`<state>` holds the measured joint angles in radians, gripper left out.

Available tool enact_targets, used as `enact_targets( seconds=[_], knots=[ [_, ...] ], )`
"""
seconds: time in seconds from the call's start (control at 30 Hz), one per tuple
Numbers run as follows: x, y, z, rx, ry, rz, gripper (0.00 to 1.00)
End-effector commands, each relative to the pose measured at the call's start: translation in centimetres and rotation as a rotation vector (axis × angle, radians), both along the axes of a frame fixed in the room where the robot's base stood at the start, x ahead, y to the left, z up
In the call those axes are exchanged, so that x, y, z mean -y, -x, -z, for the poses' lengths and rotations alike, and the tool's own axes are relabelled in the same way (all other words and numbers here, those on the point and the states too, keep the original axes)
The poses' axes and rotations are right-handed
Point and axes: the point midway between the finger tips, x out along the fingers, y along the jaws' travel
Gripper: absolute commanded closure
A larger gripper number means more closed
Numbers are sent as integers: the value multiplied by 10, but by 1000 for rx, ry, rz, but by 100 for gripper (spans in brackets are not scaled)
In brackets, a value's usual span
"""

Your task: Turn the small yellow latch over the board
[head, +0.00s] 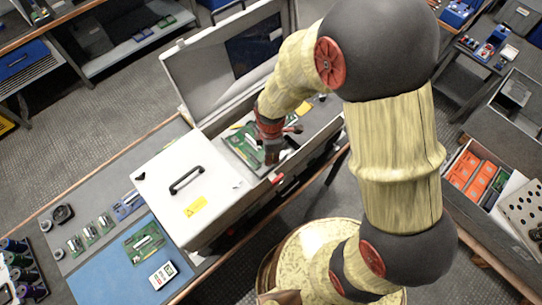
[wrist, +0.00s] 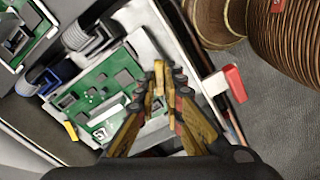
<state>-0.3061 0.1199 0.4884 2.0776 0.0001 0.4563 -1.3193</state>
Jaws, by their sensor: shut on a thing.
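The green circuit board (wrist: 95,88) lies inside the open grey case; part of it also shows in the head view (head: 240,146). The small yellow latch (wrist: 158,70) stands at the board's right edge, between my fingertips. My gripper (wrist: 167,82) is shut on it, with its fingers coming from below in the wrist view. The fingers hide the lower part of the latch. A second small yellow piece (wrist: 71,131) sits at the board's lower left corner. In the head view my gripper (head: 271,155) is down inside the case, and the latch is too small to make out.
A red catch (wrist: 225,84) sticks out at the case's rim, right of my fingers. The case's raised lid (head: 200,75) stands behind. A white box with a black handle (head: 190,190) is beside my gripper on the left. Another board (wrist: 25,38) lies at the upper left.

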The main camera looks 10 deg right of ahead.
Motion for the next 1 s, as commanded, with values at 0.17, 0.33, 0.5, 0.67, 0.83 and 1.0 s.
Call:
enact_targets(
  seconds=[0.17, 0.33, 0.5, 0.67, 0.83, 1.0],
  knots=[
    [0, -1, -1, 3, -1, 167, 100],
    [0, -1, 0, 3, -1, 329, 100],
    [0, -1, -1, 3, -2, 491, 100],
    [0, -1, -1, 2, -1, 640, 100],
    [0, -1, -1, 2, -1, 784, 100],
    [0, -1, -1, 2, -1, 901, 100]
  ],
)
